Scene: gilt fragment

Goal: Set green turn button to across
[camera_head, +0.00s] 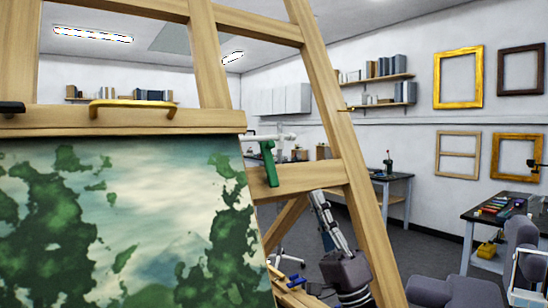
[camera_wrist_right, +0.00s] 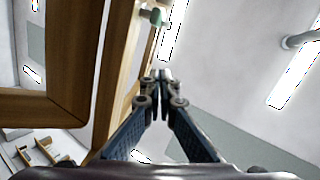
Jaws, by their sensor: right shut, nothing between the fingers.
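The green turn button (camera_head: 269,168) is on the wooden frame, just right of the painting's upper right corner. Its long side stands close to vertical in the head view, with its wider end at the top. In the right wrist view a small green piece, apparently the turn button (camera_wrist_right: 154,17), shows near the top beside the wood. My right gripper (camera_head: 318,196) is below and right of the button, apart from it, pointing up. In the wrist view its fingertips (camera_wrist_right: 160,76) are together with nothing between them.
The large green painting (camera_head: 130,225) fills the lower left. A brass handle (camera_head: 130,107) sits on the wooden crossbar above it. A sloping wooden leg (camera_head: 345,140) stands close beside my right gripper. A grey chair (camera_head: 455,290) and a desk (camera_head: 490,215) are farther right.

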